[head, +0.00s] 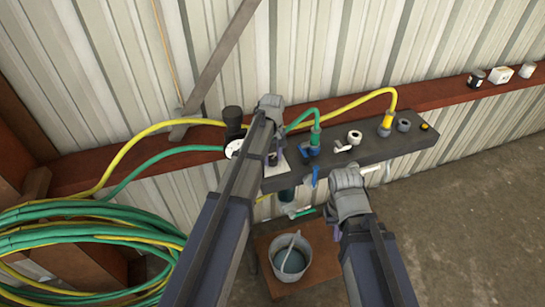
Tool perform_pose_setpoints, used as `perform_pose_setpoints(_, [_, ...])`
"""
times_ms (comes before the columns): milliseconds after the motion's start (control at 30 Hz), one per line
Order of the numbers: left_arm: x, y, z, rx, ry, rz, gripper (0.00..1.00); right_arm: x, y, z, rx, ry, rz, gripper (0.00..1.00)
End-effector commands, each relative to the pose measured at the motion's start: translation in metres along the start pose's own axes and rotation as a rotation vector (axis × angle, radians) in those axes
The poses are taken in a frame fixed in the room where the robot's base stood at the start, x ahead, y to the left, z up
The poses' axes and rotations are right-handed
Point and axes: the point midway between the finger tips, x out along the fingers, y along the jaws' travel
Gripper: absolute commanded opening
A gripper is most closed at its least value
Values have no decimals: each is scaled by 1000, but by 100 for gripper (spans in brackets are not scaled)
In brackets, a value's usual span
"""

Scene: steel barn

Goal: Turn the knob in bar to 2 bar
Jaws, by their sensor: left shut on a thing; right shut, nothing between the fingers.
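My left gripper (273,157) is over the left part of the dark grey shelf, shut on a small dark part that looks like the knob. My own arm and fingers hide most of it, and its setting cannot be read. A white plate (283,168) shows just beside the fingers. A round white dial (232,149) is partly visible left of my arm, too small to read. A black cylinder (233,117) stands behind the dial, apart from the fingers. My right gripper (340,208) is shut and empty in front of the shelf; its fingertips are hard to make out.
The dark grey shelf (405,143) carries a blue valve (310,151), a green hose fitting (315,136), a white-levered valve (352,139) and a yellow hose fitting (387,122). A metal bucket (291,262) stands below. Coiled hoses (85,245) lie left. Open floor is right.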

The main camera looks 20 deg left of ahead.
Motion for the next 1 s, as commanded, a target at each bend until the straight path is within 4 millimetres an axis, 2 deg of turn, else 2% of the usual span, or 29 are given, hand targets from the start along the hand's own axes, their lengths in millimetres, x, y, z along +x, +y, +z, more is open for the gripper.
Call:
perform_pose_setpoints(600, [0,0,0,-543,0,0,0,0,0,0,0,0,0,0])
perform_pose_setpoints(1000, [0,0,0,-782,0,0,0,0,0,0,0,0,0,0])
